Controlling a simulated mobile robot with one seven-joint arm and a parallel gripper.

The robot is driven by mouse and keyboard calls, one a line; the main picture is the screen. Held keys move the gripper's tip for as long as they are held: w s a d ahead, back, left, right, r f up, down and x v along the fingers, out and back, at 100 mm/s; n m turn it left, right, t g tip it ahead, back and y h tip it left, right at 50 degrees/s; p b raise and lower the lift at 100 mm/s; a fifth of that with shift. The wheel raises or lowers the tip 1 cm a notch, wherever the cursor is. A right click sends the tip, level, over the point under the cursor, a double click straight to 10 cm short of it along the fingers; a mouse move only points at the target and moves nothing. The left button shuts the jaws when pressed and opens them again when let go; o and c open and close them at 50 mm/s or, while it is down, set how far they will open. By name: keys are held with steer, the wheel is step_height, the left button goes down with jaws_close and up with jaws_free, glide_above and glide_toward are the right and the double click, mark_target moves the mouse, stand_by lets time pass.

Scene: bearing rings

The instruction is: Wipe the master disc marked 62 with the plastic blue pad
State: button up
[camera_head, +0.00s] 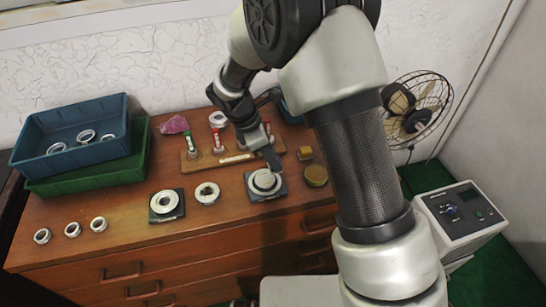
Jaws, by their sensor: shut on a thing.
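My gripper (264,148) points down over the dresser top, just above and behind a round pale metal disc (265,183). It is shut on a small dark, bluish-grey piece (272,159), which looks like the pad; its colour is hard to tell at this size. The disc lies on a dark square mat (283,193) and has a smaller round top. I cannot tell whether the held piece touches it. A second disc (165,202), a ring with a hole, lies on another dark mat to the left. No number can be read on either disc.
A loose ring (207,193) lies between the mats, and a brass-coloured round piece (316,175) is to the right. Blue (72,117) and green (137,165) bins stand left; several small rings line the front left.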

steer(key=shift+r+p, duration=1.35)
steer(key=shift+r, duration=0.7)
